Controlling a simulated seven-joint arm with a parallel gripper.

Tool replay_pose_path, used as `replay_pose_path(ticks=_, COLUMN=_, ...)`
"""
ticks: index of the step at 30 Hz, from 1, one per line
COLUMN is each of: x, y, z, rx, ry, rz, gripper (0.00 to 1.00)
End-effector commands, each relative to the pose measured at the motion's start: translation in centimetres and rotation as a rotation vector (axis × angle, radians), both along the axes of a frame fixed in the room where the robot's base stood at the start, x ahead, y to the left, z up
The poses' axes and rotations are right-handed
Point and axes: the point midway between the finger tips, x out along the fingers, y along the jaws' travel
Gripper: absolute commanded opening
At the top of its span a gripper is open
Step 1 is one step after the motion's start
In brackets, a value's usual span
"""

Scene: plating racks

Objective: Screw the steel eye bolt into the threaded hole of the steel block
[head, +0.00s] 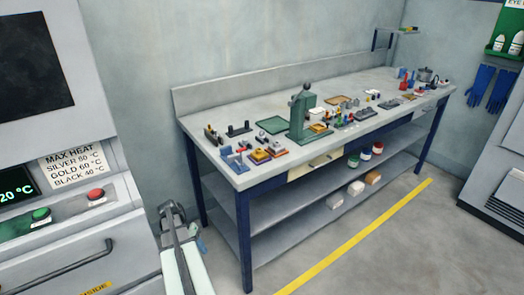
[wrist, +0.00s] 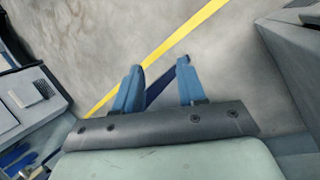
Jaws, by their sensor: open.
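My gripper (wrist: 162,80) is open and empty in the wrist view, its two blue fingers apart above the bare floor. In the head view part of my arm shows at the bottom, left of the workbench (head: 224,172). The bench top carries many small parts and tools, far from my gripper. I cannot make out the steel eye bolt or the steel block among them; they are too small at this distance to tell.
A green press (head: 298,112) stands mid-bench, with small items on both sides. A grey machine (head: 75,240) with green and red buttons stands at left. A grey cabinet (head: 490,185) is at right. The floor with a yellow line (head: 360,235) is clear.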

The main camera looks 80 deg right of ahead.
Motion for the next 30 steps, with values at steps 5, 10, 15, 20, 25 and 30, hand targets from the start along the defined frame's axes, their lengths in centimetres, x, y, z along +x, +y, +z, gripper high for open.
replay_pose_path(ticks=5, x=3.7, y=-7.4, z=4.0, rx=-0.116, ry=-0.105, rz=-0.102, gripper=0.41)
replay_pose_path(ticks=10, x=6.3, y=-13.7, z=8.8, rx=-0.219, ry=-0.203, rz=-0.201, gripper=0.41)
replay_pose_path(ticks=15, x=8.3, y=-19.9, z=14.5, rx=-0.319, ry=-0.303, rz=-0.299, gripper=0.41)
replay_pose_path(ticks=20, x=9.7, y=-25.5, z=20.8, rx=-0.409, ry=-0.398, rz=-0.392, gripper=0.41)
replay_pose_path(ticks=25, x=10.4, y=-30.3, z=27.3, rx=-0.49, ry=-0.49, rz=-0.478, gripper=0.41)
replay_pose_path(ticks=30, x=7.4, y=-34.7, z=33.6, rx=-0.566, ry=-0.528, rz=-0.555, gripper=0.41)
